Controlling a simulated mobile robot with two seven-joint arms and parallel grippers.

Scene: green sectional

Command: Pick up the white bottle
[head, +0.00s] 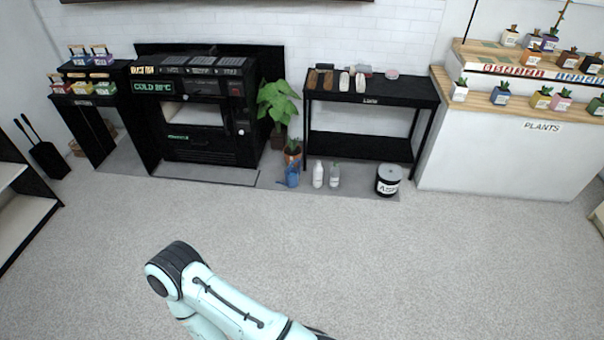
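A white bottle (318,175) stands upright on the floor in the head view, in front of the left end of a black shelf table. Close to its right stands a second, greyer pale bottle (334,177). A blue watering can (292,176) is just left of the white bottle. One of my pale teal arms crosses the bottom of the view, far nearer than the bottles. Neither gripper can be made out in the view.
A black shelf table (372,92) stands behind the bottles, with a round black-and-white container (388,180) to their right. A potted plant (278,105) and black cabinet (197,110) are left, a white plant counter (500,150) right. The carpet in front is clear.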

